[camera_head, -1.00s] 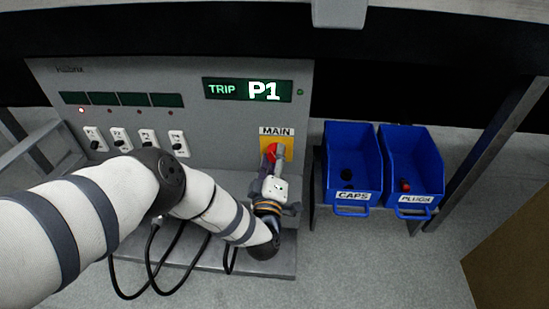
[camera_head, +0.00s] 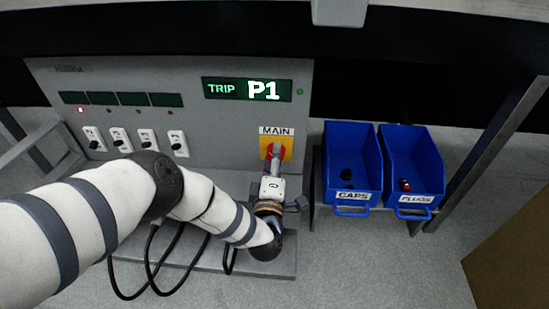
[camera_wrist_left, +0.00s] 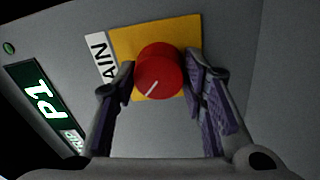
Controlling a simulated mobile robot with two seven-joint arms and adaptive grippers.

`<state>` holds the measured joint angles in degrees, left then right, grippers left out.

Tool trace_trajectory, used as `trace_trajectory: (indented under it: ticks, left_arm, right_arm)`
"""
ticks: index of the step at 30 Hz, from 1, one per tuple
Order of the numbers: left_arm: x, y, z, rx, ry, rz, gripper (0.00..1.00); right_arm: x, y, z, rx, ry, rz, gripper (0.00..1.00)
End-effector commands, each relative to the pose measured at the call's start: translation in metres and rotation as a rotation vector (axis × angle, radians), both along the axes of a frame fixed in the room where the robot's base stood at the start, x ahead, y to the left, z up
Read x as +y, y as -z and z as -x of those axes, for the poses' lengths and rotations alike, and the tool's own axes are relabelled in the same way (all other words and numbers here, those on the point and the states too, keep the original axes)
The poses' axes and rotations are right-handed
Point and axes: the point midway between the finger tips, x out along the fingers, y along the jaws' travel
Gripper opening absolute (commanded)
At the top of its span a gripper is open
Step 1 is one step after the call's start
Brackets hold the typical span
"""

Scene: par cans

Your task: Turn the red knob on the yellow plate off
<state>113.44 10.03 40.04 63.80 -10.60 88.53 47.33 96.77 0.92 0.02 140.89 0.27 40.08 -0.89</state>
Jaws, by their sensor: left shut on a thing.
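The yellow plate (camera_head: 264,141) is on the grey panel under the MAIN label, and it also shows in the left wrist view (camera_wrist_left: 125,45). The round red knob (camera_wrist_left: 162,68) sits on it. A white line on its face points to the lower left in the wrist view. My left gripper (camera_wrist_left: 160,80) has one finger on each side of the knob and is shut on it. In the head view my gripper (camera_head: 275,155) partly hides the knob. My right gripper is not in view.
A green display (camera_head: 247,90) reads TRIP P1. Several white switches (camera_head: 120,139) line the panel's left. Blue bins, CAPS (camera_head: 351,150) and PLUGS (camera_head: 412,155), stand to the right. Dark cables (camera_head: 152,265) hang below my arm.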

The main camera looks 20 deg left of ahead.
Motion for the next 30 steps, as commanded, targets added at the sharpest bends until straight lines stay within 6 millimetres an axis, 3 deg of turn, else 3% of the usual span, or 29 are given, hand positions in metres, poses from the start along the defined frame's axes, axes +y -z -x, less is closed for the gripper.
trace_trajectory:
  ticks: [4,5,7,8,16,19,30]
  left_arm:
    - [-0.002,0.001,0.001,0.003,0.005,0.003,0.11]
    - [-0.002,0.001,0.001,0.003,0.005,0.003,0.41]
    - [-0.002,0.001,0.0,0.003,0.004,0.003,0.56]
    - [-0.002,0.001,0.0,0.002,0.004,0.002,0.59]
    - [-0.001,0.0,0.001,0.001,0.002,0.0,0.59]
    - [-0.004,0.002,0.009,0.004,0.003,0.001,0.59]
    - [-0.029,0.008,0.097,0.005,0.004,0.002,0.59]
  right_arm:
    - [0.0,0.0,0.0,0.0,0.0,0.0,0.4]
    - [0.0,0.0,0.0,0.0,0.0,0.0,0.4]
    - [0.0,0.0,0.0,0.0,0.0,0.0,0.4]
    - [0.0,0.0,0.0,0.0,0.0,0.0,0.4]
    - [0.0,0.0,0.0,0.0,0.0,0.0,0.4]
    - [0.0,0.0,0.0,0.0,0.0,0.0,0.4]
    - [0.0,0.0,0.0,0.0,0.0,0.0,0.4]
